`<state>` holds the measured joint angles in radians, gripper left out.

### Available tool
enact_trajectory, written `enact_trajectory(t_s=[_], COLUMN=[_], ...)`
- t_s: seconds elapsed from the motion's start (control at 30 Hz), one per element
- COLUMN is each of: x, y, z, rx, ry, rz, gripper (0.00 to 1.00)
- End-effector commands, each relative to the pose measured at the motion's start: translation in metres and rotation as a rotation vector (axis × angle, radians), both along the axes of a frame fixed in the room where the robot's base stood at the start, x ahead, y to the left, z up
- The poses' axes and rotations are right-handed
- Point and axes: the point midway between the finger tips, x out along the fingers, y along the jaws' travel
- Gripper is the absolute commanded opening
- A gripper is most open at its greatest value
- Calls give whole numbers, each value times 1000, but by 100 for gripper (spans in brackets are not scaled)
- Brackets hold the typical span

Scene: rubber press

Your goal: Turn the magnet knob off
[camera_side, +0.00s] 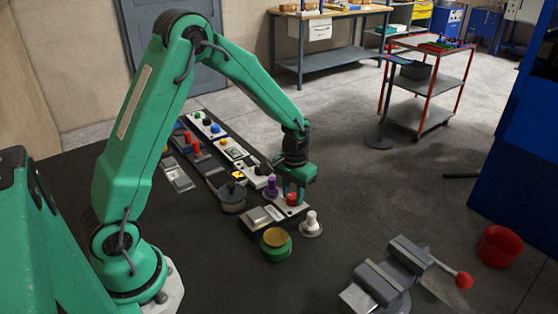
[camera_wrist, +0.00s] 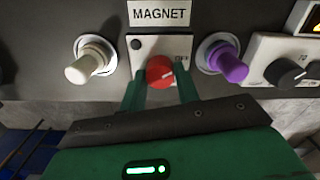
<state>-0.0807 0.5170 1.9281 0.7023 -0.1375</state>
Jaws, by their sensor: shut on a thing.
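The magnet knob (camera_wrist: 160,72) is round and red with a pale pointer line. It sits on a light plate (camera_wrist: 180,47) under a sign reading MAGNET (camera_wrist: 159,13). In the wrist view my gripper (camera_wrist: 160,84) has its two green fingers on either side of the knob, shut on it. The pointer line slants up toward the right. The lettering on the plate is too small to read surely. In the side view the red knob (camera_side: 292,199) shows below my gripper (camera_side: 293,190), which points down over the panel.
A white knob (camera_wrist: 90,62) stands left of the plate and a purple knob (camera_wrist: 227,62) right of it. A black dial (camera_wrist: 290,72) is farther right. In the side view a green and yellow round part (camera_side: 276,244) and a grey vise (camera_side: 390,272) stand nearby.

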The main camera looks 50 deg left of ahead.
Motion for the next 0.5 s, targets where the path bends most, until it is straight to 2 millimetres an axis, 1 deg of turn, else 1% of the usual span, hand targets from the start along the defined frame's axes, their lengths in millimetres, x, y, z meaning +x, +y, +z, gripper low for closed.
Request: enact_trajectory(t_s=[0.03,0.13,0.17,0.2,0.27,0.5], x=[-3,-3,-3,-3,-3,-1], y=[-5,-5,-5,-4,-4,-3], z=[-2,-2,-2,-2,-2,-1], rx=[0,0,0,0,0,0], ry=[11,11,11,11,10,5], rz=[-9,-9,-10,-9,-9,-7], gripper=[9,9,33,41,53,53])
